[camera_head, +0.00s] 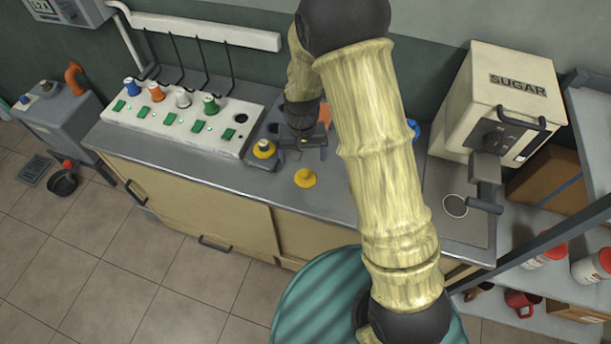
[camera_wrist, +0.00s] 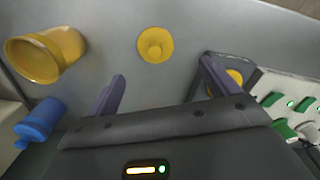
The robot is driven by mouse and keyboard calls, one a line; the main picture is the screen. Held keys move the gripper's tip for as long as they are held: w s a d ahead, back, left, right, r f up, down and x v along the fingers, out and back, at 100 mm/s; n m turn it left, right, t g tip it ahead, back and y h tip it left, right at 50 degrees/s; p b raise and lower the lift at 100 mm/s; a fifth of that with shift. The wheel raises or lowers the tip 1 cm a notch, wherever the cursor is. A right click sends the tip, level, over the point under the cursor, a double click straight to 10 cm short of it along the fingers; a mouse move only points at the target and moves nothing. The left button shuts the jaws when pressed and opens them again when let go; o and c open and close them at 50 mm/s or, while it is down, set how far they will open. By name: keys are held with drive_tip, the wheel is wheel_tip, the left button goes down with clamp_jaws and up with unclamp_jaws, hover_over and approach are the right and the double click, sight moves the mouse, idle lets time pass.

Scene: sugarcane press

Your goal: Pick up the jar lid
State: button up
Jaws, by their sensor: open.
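My gripper (camera_head: 302,154) is open and empty, over the counter just behind the lid in the head view. In the wrist view its purple-grey fingers (camera_wrist: 162,68) stand apart, and the lid is not between them. A yellow jar (camera_wrist: 42,56) lies or leans at the left of the wrist view; my arm mostly hides it in the head view.
A blue object (camera_wrist: 40,120) is near the yellow jar. A yellow-topped item (camera_head: 264,149) stands left of my gripper, close to one finger. Left is a white panel (camera_head: 180,118) with green buttons and coloured knobs. A sugar dispenser (camera_head: 500,100) stands right.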

sight(306, 172)
wheel_tip(306, 172, down, 3)
drive_tip(key=shift+f, duration=0.15)
drive_tip(key=f, duration=0.1)
drive_tip(key=f+p, duration=0.1)
drive_tip(key=f, duration=0.2)
drive_tip(key=shift+s+d+f+p, duration=0.2)
drive_tip(key=shift+s+d+p, duration=0.1)
drive_tip(key=shift+d, duration=0.1)
drive_tip(key=shift+w+f, duration=0.1)
drive_tip(key=shift+f, duration=0.3)
drive_tip(key=shift+c, duration=0.2)
drive_tip(key=c, duration=1)
